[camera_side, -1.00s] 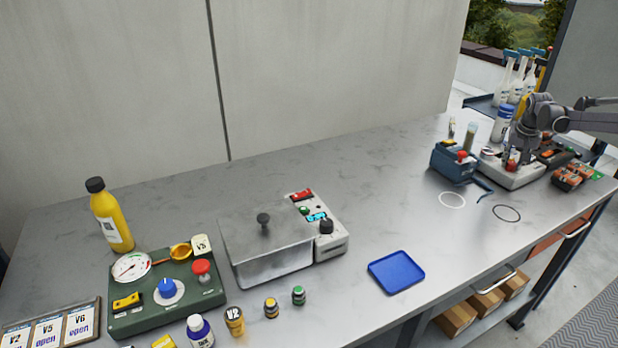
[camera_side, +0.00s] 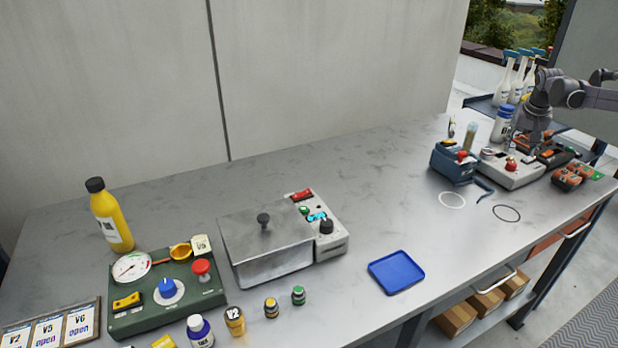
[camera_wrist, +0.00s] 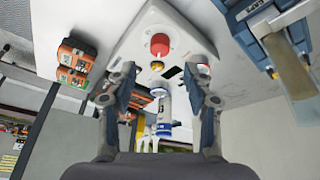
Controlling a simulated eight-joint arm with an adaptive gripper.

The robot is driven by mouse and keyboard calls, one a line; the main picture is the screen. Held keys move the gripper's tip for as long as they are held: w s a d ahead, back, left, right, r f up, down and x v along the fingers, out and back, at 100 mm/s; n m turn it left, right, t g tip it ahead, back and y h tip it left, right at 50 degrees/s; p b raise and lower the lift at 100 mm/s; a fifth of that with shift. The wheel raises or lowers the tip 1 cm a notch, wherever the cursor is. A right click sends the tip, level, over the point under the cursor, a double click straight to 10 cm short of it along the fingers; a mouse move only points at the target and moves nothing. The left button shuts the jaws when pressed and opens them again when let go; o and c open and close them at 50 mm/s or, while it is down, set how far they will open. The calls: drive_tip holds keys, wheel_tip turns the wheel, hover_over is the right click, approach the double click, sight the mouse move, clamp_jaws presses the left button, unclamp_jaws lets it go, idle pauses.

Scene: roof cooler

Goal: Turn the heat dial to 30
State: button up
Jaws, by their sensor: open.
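A black knob (camera_side: 326,227) stands on the light control panel of the metal lidded bath (camera_side: 255,262), in the middle of the bench, below a small cyan display (camera_side: 317,217). It looks like the heat dial; its scale is too small to read. A blue dial (camera_side: 166,288) sits on the green gauge box at the left. My gripper (camera_side: 535,138) is far off at the right end, above and behind a light box with a red knob (camera_side: 511,163). In the wrist view my gripper (camera_wrist: 158,88) is open and empty, its fingers apart, with the red knob (camera_wrist: 159,44) beyond them.
A blue-grey device (camera_side: 454,162) and orange packs (camera_side: 573,175) flank the light box. A blue tray (camera_side: 396,272) lies right of the bath. Small bottles (camera_side: 271,308) stand in front of it, and a yellow bottle (camera_side: 112,220) is at far left. The bench between is mostly clear.

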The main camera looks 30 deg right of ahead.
drive_tip(key=shift+v, duration=2.5)
